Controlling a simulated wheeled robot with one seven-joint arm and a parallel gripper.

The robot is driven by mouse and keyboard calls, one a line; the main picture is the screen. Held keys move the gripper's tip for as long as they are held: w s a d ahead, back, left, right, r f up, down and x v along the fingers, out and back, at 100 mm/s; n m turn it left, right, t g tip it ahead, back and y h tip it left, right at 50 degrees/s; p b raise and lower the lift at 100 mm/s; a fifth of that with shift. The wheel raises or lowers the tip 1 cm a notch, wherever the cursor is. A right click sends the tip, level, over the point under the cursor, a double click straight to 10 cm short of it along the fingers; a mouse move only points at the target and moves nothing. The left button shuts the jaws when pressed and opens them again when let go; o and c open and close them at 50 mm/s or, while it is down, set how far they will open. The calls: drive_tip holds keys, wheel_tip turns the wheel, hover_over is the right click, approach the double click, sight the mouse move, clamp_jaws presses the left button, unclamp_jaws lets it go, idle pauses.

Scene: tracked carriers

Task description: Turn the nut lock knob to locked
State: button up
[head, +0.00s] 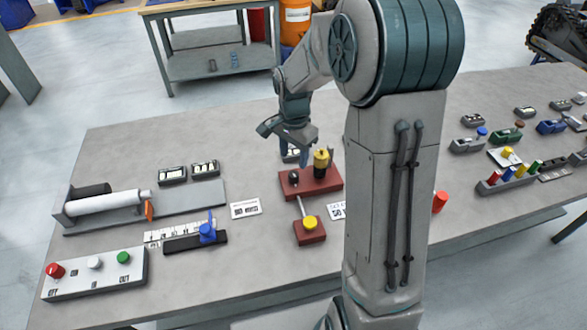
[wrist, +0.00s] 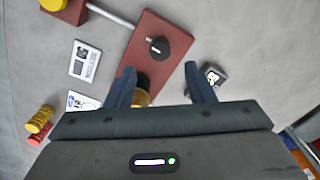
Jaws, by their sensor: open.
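A dark red base plate (head: 322,184) lies on the table, with a round black knob (head: 294,178) and an upright yellow-and-black cylinder (head: 321,160) on it. No readable label tells which is the nut lock knob. In the wrist view the black knob (wrist: 160,47) has a small light mark on top and stands beyond my fingertips. My gripper (head: 285,142) is open and empty, above the plate's far left side. In the wrist view my gripper (wrist: 160,78) has its left finger partly covering the yellow-and-black cylinder (wrist: 141,92).
A rod (head: 302,206) joins the plate to a smaller red block (head: 310,232) with a yellow knob (head: 310,222). White printed cards (head: 246,209) lie beside the plate. A button panel (head: 95,274) and a blue-knobbed slider (head: 207,232) are at left. Small parts crowd the right.

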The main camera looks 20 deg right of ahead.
sight(294, 174)
wheel_tip(294, 174, down, 7)
drive_tip(key=shift+r+p, duration=0.15)
drive_tip(key=shift+p, duration=0.15)
drive_tip(key=c, duration=1)
